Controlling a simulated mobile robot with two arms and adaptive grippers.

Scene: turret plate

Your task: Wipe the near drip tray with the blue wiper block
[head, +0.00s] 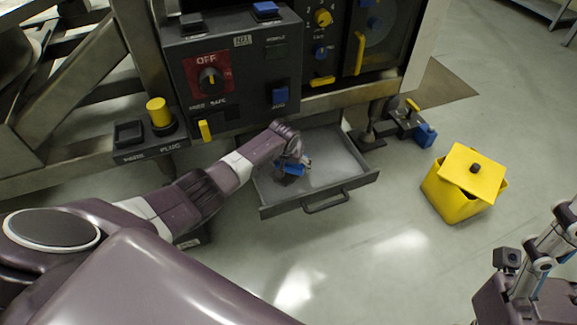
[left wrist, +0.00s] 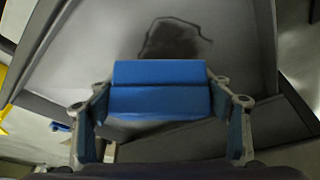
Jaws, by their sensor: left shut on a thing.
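The near drip tray (head: 338,176) is a grey open drawer with a dark rim and a front handle, below the control panel. Its floor also shows in the left wrist view (left wrist: 105,50), with a dark irregular stain (left wrist: 172,38) on it. My left gripper (head: 297,166) is inside the tray area, shut on the blue wiper block (left wrist: 160,88), which sits between both fingers. The block also shows in the head view (head: 293,169). I cannot tell whether it touches the tray floor.
A yellow bin with a tilted lid (head: 474,172) stands on the floor at right. The control panel (head: 236,75) overhangs the tray's back. Floor in front is clear.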

